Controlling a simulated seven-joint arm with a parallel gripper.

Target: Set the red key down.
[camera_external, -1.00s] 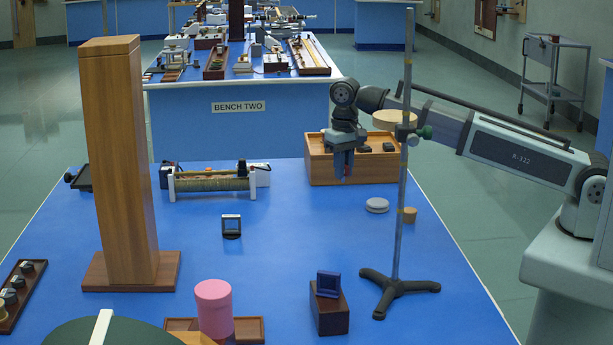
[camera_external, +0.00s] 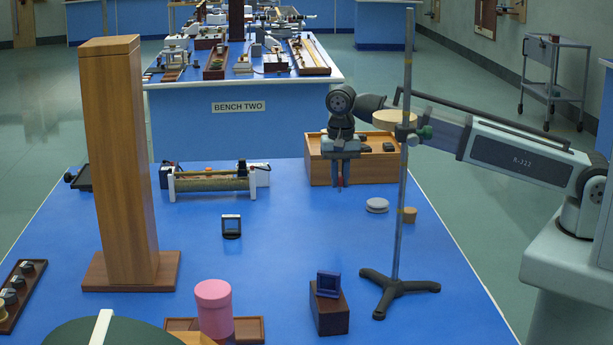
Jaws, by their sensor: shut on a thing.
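My gripper (camera_external: 340,176) points straight down in front of the wooden box (camera_external: 385,170) at the far edge of the blue bench. It is shut on the red key (camera_external: 340,184), of which only a small red piece shows at the fingertips. Most of the key is hidden by the fingers or too small to make out. I cannot tell whether the key's lower end touches the bench.
A metal stand (camera_external: 398,240) rises in front of my arm. Grey discs (camera_external: 377,205) and a tan cork (camera_external: 409,215) lie right of my gripper. A coil (camera_external: 212,181) stands to the left.

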